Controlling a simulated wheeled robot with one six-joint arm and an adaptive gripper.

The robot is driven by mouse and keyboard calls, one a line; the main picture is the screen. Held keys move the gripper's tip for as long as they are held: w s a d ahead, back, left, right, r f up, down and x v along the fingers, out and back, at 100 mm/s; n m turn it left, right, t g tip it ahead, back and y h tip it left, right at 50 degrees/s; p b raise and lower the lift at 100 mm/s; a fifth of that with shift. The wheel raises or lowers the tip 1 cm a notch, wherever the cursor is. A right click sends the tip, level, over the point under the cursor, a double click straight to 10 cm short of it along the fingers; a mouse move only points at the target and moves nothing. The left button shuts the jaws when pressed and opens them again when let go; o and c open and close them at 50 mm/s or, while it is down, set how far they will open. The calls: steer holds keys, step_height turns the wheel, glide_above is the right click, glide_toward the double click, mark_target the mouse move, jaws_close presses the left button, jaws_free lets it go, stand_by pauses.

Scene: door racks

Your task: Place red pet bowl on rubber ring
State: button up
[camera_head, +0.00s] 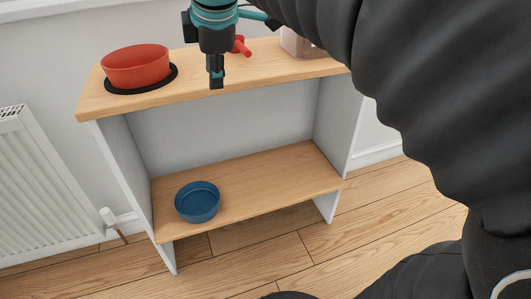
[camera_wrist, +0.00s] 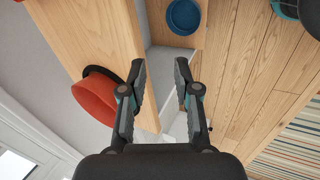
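The red pet bowl (camera_head: 137,66) sits on the black rubber ring (camera_head: 172,75) on the left part of the rack's top shelf. The ring shows as a dark rim around the bowl's base, more at its right side. The wrist view shows the bowl (camera_wrist: 96,102) and ring (camera_wrist: 101,72) too, to the left of my gripper (camera_wrist: 163,62). My gripper, also in the head view (camera_head: 216,84), is open and empty, to the right of the bowl and apart from it.
A blue bowl (camera_head: 197,203) stands on the lower shelf (camera_head: 270,180). A white radiator (camera_head: 40,190) is at the left. Wooden floor lies in front.

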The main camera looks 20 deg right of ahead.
steer(key=s+d+f+m, duration=0.2)
steer(key=s+f+m, duration=0.6)
steer(key=f, duration=0.1)
steer(key=s+d+f+m, duration=0.2)
steer(key=s+f+m, duration=0.6)
steer(key=s+f, duration=0.1)
steer(key=shift+f+m, duration=0.3)
steer(key=shift+f, duration=0.15)
